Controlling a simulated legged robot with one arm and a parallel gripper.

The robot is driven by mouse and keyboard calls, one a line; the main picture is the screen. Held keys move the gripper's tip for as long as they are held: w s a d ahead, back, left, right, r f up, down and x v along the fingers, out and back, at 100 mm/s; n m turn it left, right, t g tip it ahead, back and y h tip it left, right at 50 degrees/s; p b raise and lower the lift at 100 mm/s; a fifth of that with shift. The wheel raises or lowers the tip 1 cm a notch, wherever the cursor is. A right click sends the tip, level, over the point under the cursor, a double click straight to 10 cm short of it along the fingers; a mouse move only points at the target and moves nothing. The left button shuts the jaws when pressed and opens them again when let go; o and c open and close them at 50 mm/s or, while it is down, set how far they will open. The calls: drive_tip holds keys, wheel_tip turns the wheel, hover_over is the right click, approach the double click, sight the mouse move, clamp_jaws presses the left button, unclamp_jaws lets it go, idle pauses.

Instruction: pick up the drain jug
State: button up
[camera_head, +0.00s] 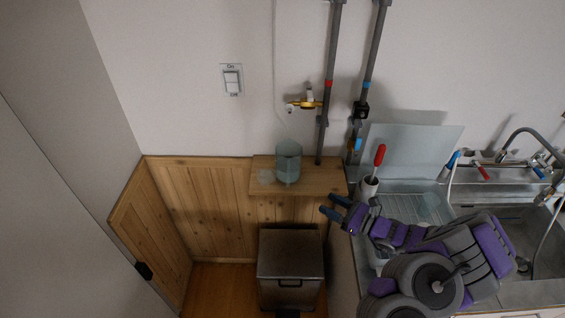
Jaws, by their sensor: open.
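The drain jug (287,162) looks like a translucent grey-green jug. It stands upright on a small wooden shelf (316,180) against the wall, below a brass tap (306,104). My gripper (334,206) is to the right of the jug and nearer to me, by the shelf's front right corner. Its two dark fingers are apart and hold nothing. There is a clear gap between the fingers and the jug. I cannot make out the jug's handle clearly.
Grey pipes (328,90) rise behind the shelf's right side. A cup with a red-handled tool (378,158) stands on the counter beside my arm. A sink (545,225) is at the right. A dark bin (290,262) stands below the shelf. The shelf's left front is clear.

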sight(293, 183)
drive_tip(key=w+b+x, duration=0.1)
drive_tip(key=b+x, duration=0.1)
drive_tip(key=x, duration=1.2)
drive_tip(key=shift+d, duration=0.3)
drive_tip(key=shift+w+a+f, duration=0.1)
drive_tip(key=shift+w+a, duration=0.05)
drive_tip(key=shift+a, duration=0.65)
drive_tip(key=c, duration=0.3)
drive_tip(key=shift+d, duration=0.65)
clamp_jaws()
drive_tip(key=shift+a, duration=0.45)
drive_tip(key=shift+d, duration=0.2)
